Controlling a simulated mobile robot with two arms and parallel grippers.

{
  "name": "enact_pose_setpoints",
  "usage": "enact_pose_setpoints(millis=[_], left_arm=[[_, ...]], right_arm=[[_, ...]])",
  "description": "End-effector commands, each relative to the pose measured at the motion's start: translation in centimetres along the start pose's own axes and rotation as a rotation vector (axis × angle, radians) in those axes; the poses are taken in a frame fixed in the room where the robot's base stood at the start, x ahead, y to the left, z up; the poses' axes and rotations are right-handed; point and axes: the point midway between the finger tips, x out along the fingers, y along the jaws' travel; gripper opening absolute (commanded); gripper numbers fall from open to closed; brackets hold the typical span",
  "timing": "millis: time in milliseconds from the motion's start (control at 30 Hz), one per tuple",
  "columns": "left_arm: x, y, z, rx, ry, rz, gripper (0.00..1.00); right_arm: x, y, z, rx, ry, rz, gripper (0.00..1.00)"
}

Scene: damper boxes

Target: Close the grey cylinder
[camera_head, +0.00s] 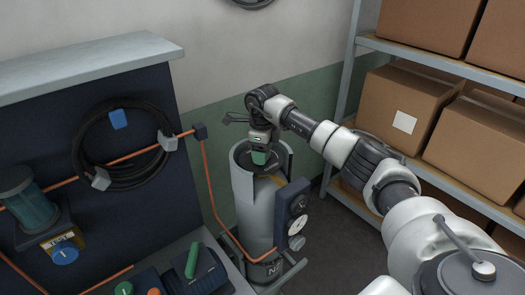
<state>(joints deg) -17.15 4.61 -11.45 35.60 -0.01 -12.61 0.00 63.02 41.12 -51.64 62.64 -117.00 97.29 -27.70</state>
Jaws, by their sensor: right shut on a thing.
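The grey cylinder (250,215) stands upright on the floor near the middle of the camera_head view, with "N2" lettering near its base. A raised collar surrounds its top. My right arm reaches in from the right, and my right gripper (260,152) points down inside the collar. The fingertips and the valve below the knob are partly hidden. My left gripper is not in view.
A gauge box (293,212) sits on the cylinder's right side. An orange pipe (208,185) runs down beside it. A dark blue panel (160,210) with a coiled black hose (78,140) is at left. Shelves with cardboard boxes (400,105) stand at right, close to my arm.

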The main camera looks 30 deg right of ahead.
Motion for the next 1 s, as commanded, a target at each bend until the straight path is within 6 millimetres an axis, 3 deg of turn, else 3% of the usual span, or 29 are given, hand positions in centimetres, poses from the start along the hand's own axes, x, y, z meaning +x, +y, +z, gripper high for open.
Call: enact_pose_setpoints(millis=[367,1000], left_arm=[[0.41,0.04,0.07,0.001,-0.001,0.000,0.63],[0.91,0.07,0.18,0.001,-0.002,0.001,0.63]], right_arm=[[-0.04,0.02,0.01,0.203,-0.002,-0.001,0.35],[-0.16,0.23,0.13,0.807,-0.002,0.000,0.35]])
